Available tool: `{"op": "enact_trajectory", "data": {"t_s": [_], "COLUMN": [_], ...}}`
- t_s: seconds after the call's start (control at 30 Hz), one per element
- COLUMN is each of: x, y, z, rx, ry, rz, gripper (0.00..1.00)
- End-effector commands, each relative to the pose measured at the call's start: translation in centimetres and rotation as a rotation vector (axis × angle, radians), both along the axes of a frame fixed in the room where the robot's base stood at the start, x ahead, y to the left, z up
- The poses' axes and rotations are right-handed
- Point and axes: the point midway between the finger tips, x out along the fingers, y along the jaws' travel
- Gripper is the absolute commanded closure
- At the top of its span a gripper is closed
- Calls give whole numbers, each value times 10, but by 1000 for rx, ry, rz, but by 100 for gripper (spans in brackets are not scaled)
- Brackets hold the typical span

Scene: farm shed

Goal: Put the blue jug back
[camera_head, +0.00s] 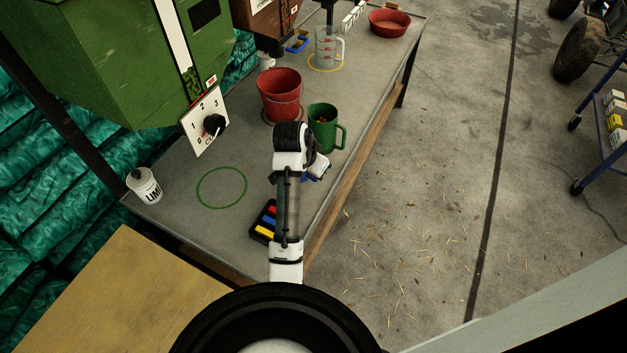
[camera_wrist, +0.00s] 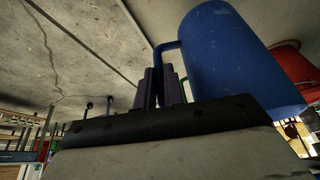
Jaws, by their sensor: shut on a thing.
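The blue jug (camera_wrist: 232,55) fills the right half of the wrist view. My gripper (camera_wrist: 162,88) is shut on the jug's handle, with its dark fingers at the handle's side. In the head view my arm hides most of the jug and the fingertips, and only a little blue shows beside my wrist above the bench. A small blue shape with some yellow (camera_head: 298,43) lies on the bench under the brown dispenser; I cannot tell whether it is a marking or an object.
On the bench (camera_head: 180,215) stand a green jug (camera_head: 318,135), a red bucket (camera_head: 278,100), a clear measuring jug (camera_head: 327,48), a red bowl (camera_head: 389,22) and a white cup (camera_head: 145,186). A black tray (camera_head: 258,232) holds coloured blocks. The green circle (camera_head: 222,205) is empty.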

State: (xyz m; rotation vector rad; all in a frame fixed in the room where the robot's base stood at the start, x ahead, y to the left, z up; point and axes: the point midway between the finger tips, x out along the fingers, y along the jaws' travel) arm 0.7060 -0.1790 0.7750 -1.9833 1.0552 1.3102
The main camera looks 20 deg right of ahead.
Motion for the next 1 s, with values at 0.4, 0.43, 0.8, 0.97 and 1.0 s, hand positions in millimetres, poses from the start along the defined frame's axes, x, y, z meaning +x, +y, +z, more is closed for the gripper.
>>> {"op": "enact_trajectory", "data": {"t_s": [0.4,0.43,0.8,0.97,1.0], "x": [0,0,1,0,0], "y": [1,1,0,0,0], "z": [-48,-50,-54,-55,-55], "rx": [0,-1,0,0,0], "ry": [1,-1,-2,-2,-2], "rz": [2,1,2,2,2], "gripper": [100,100,100,73,68]}}
